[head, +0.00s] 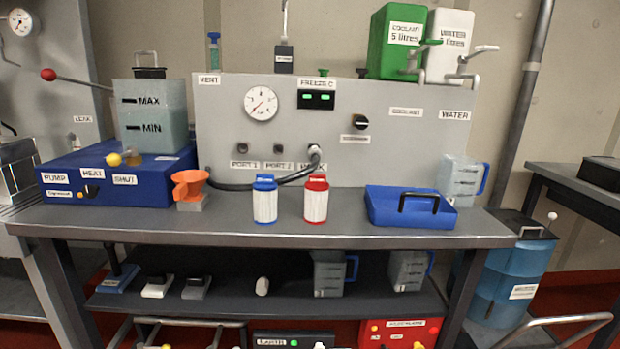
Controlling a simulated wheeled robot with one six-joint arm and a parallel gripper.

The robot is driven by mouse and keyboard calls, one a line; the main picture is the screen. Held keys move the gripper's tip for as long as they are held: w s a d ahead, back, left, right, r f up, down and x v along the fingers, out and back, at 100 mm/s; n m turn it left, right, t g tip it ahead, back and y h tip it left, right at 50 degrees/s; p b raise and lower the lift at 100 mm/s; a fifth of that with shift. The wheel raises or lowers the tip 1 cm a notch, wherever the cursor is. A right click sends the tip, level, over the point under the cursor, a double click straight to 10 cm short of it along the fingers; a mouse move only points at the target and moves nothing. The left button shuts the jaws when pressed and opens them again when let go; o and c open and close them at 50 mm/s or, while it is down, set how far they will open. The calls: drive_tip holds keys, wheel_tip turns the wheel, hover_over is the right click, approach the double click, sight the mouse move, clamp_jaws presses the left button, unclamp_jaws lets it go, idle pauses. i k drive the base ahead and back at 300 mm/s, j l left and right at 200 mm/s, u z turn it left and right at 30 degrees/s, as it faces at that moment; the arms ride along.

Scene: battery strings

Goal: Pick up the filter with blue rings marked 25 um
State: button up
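The filter with blue rings (265,205) stands upright on the grey bench top, left of the middle. It has a white pleated body with a blue cap and a blue bottom ring. Any 25 um marking is too small to read. A similar filter with red rings (316,203) stands upright just to its right, with a small gap between them. My gripper does not show in the head view.
An orange funnel (189,184) stands left of the filters on the bench top (350,232). A blue tray (385,210) with a black handle is to their right. The grey panel (215,130) rises behind, with a dark hose (285,178) curving low. The bench front before the filters is clear.

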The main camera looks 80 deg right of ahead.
sight(265, 189)
drive_tip(key=z, duration=1.95)
